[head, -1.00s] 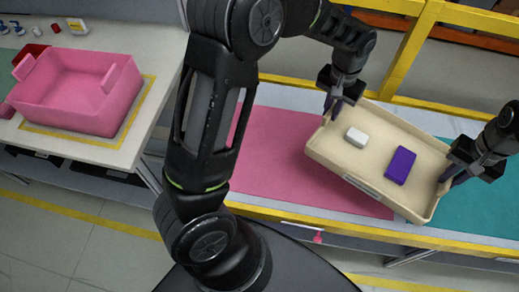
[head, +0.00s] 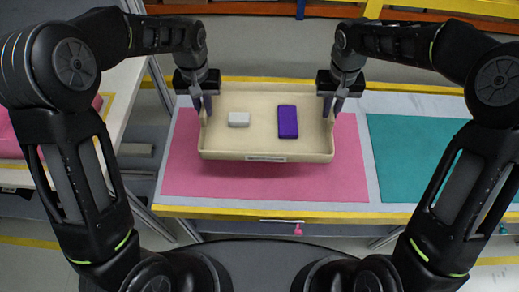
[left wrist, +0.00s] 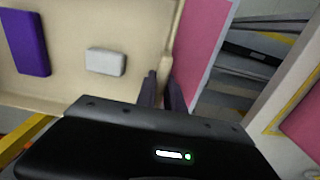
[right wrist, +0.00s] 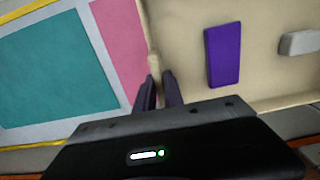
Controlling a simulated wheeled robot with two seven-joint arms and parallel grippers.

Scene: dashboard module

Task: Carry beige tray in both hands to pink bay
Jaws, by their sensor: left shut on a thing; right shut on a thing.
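The beige tray (head: 260,104) is level over the pink bay (head: 265,184), a flat pink mat on the bench, in the head view. A soft shadow lies under its front edge; I cannot tell how high it is. A white block (head: 239,119) and a purple block (head: 288,122) lie inside it. My left gripper (head: 204,107) is shut on the tray's left wall, and my right gripper (head: 332,107) is shut on its right wall. The tray walls also show between the fingers in the left wrist view (left wrist: 162,90) and the right wrist view (right wrist: 160,88).
A teal mat (head: 420,158) lies to the right of the pink bay on the same bench. A yellow rail (head: 430,88) runs along the back edge. A side table with a pink bin (head: 8,138) stands at the left, partly behind my left arm.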

